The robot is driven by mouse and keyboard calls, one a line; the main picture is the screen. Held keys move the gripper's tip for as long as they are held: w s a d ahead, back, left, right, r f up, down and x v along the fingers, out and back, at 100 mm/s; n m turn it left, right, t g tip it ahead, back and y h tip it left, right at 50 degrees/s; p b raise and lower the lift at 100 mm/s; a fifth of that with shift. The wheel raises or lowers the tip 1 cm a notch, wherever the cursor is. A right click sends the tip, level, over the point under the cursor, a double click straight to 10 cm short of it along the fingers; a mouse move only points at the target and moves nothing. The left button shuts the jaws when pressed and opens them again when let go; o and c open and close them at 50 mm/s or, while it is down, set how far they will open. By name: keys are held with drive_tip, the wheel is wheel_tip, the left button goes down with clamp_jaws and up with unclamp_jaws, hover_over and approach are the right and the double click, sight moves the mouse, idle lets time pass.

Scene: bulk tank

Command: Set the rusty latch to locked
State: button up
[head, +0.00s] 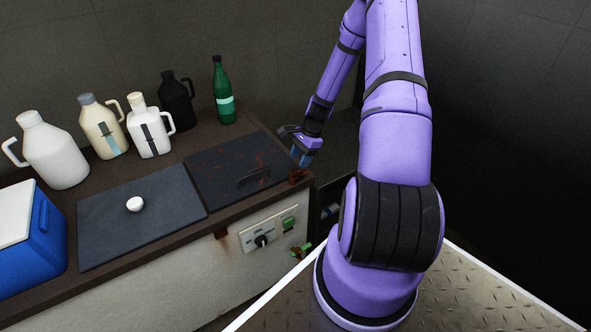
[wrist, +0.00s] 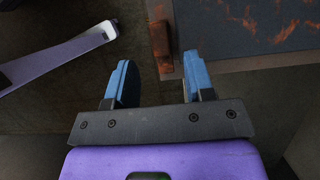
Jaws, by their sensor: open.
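A rusty brown latch piece (head: 298,176) sits at the right end of the counter, by the corner of the rust-stained dark lid (head: 215,160). In the wrist view a rusty upright bar (wrist: 160,47), which looks like the same latch, stands beside the counter edge. My gripper (head: 301,155) is just beyond the counter's right end. In the wrist view my gripper (wrist: 158,70) is open, with its blue fingers apart and nothing between the tips. The bar lies just ahead of the gap, nearer the right finger. I cannot tell the latch's setting.
A second dark lid (head: 115,225) has a white knob (head: 135,204). Several jugs and a green bottle (head: 222,95) stand along the back. A blue cooler (head: 40,250) is at left. A control panel (head: 268,232) and a green-handled rusty fitting (head: 301,251) are on the front.

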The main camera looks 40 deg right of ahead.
sight(295, 171)
drive_tip(key=shift+x, duration=2.6)
drive_tip(key=shift+c, duration=0.5)
clamp_jaws()
